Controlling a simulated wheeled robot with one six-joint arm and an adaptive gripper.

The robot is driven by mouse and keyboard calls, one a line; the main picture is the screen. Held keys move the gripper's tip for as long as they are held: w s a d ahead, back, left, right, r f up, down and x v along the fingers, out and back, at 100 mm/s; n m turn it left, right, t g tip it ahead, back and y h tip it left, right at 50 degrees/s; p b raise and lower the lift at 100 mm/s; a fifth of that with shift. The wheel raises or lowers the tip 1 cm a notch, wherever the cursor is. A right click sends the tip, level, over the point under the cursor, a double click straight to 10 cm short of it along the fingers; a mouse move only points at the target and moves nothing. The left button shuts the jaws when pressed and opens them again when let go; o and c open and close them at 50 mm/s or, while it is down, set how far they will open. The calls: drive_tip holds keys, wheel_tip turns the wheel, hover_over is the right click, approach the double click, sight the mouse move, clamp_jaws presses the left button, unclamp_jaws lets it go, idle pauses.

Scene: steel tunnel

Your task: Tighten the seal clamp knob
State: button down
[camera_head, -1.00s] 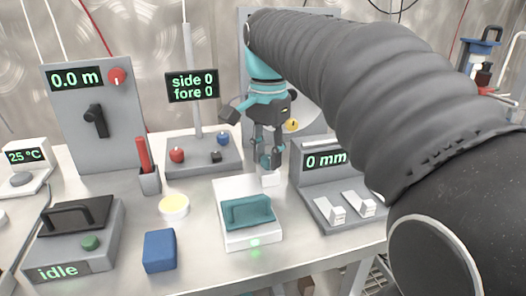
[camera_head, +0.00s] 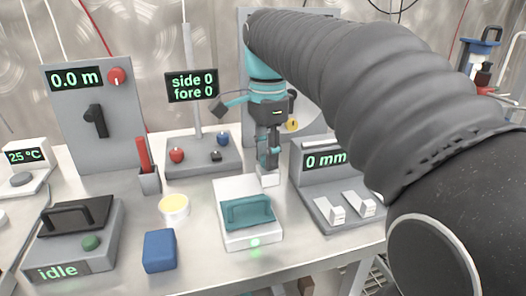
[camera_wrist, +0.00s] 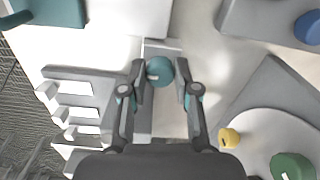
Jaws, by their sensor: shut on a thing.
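The round teal knob (camera_wrist: 158,70), with a small pale mark, is between my fingers in the wrist view. I take it to be the seal clamp knob. My gripper (camera_wrist: 163,76) is shut on it. In the head view my gripper (camera_head: 268,160) points down behind the white box (camera_head: 248,238) with the teal handle (camera_head: 248,212), just above a small white block (camera_head: 269,178). The fingers largely hide the knob there.
The "0 mm" console (camera_head: 326,158) with two white switches stands close right of my gripper. The "side 0 fore 0" box (camera_head: 200,160) with a post is to the left. A yellow knob (camera_wrist: 229,138) and a green knob (camera_wrist: 291,167) lie nearby. Open tabletop shows around the blue block (camera_head: 159,251).

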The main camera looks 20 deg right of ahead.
drive_tip(key=shift+f, duration=0.1)
drive_tip(key=c, duration=0.8)
unclamp_jaws()
drive_tip(key=shift+c, duration=0.2)
wheel_tip(320, 180, up, 12)
